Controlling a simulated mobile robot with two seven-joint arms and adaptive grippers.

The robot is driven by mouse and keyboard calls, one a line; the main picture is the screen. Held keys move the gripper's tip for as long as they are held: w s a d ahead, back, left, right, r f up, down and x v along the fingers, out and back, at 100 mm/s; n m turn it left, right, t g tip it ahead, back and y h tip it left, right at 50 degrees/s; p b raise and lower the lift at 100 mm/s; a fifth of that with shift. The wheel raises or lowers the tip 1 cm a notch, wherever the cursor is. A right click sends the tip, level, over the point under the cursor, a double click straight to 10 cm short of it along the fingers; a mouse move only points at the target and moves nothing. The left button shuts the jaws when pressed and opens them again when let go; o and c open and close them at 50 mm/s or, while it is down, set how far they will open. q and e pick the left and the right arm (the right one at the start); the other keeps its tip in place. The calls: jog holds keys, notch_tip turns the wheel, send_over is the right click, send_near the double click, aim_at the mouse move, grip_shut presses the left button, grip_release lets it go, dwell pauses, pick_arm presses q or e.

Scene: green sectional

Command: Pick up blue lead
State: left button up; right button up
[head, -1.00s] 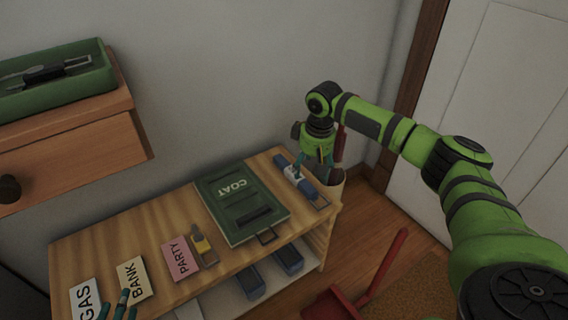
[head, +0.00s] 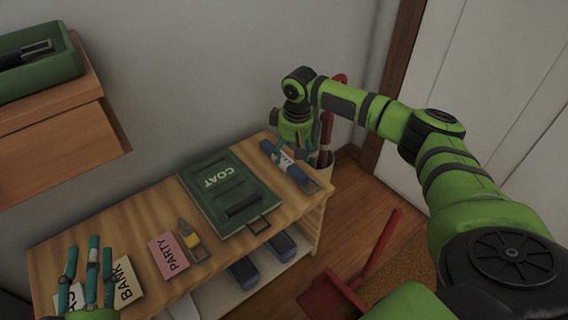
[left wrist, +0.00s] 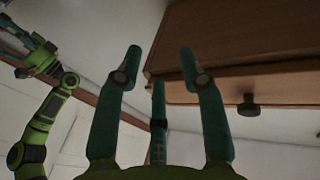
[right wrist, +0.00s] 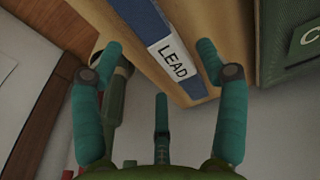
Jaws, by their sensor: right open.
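The blue lead (head: 298,172) is a blue, long thing with a white label, lying at the right end of the wooden shelf top. In the right wrist view the blue lead (right wrist: 187,84) shows its label reading LEAD, ahead of the spread fingers. My right gripper (head: 298,153) is open just above the lead, by its label, and partly covers it; I cannot tell whether it touches. It is empty in the right wrist view (right wrist: 160,55). My left gripper (head: 89,243) is open and empty above the left end of the shelf, fingers pointing up; the left wrist view shows its spread fingers (left wrist: 160,62).
A green COAT case (head: 228,195) lies left of the lead. PARTY (head: 168,255) and BANK (head: 127,284) cards lie further left. A red-handled umbrella (head: 327,130) stands behind my right gripper. A red dustpan (head: 330,296) is on the floor. A wooden drawer unit (head: 60,150) juts out at left.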

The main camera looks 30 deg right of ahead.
aim_at(290, 161)
notch_tip(290, 161, down, 3)
jog(key=shift+w+f+b, duration=0.15)
jog(key=shift+f+b, duration=0.05)
jog(key=shift+b, duration=0.55)
jog(key=shift+f, duration=0.1)
pick_arm(q)
jog(key=s+d+r+m+t+h, duration=0.1)
jog(key=s+r+t+h, duration=0.3)
jog(key=r, duration=0.5)
jog(key=shift+s+d+r+m+t+h, duration=0.3)
jog(key=shift+s+d+m+t+h, duration=0.1)
jog(key=shift+s+m+t, duration=0.15)
pick_arm(e)
jog(key=c, duration=1)
